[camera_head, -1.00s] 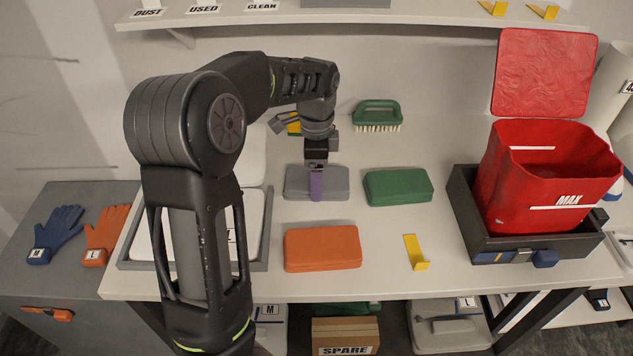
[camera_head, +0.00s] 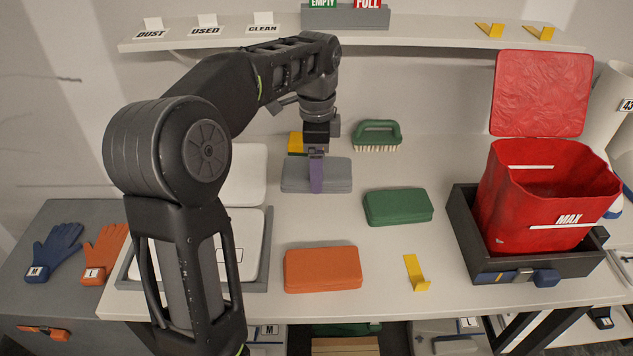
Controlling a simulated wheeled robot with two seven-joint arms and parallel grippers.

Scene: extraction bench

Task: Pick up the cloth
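The grey folded cloth (camera_head: 335,176) is a thick flat pad at the back middle of the bench in the head view. My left gripper (camera_head: 316,172) points down at it, with a purple finger across its near face. The gripper appears shut on the grey cloth and holds it raised above the bench, roughly level. The far finger is hidden behind the cloth. A green folded cloth (camera_head: 397,206) and an orange folded cloth (camera_head: 322,270) lie flat on the bench, apart from the gripper. My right gripper is out of view.
A red bag (camera_head: 535,205) stands in a dark tray (camera_head: 463,222) at the right. A green brush (camera_head: 377,135) is at the back, a yellow hook (camera_head: 416,275) in front. A labelled shelf (camera_head: 420,18) runs above. My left arm hides part of white trays (camera_head: 255,235).

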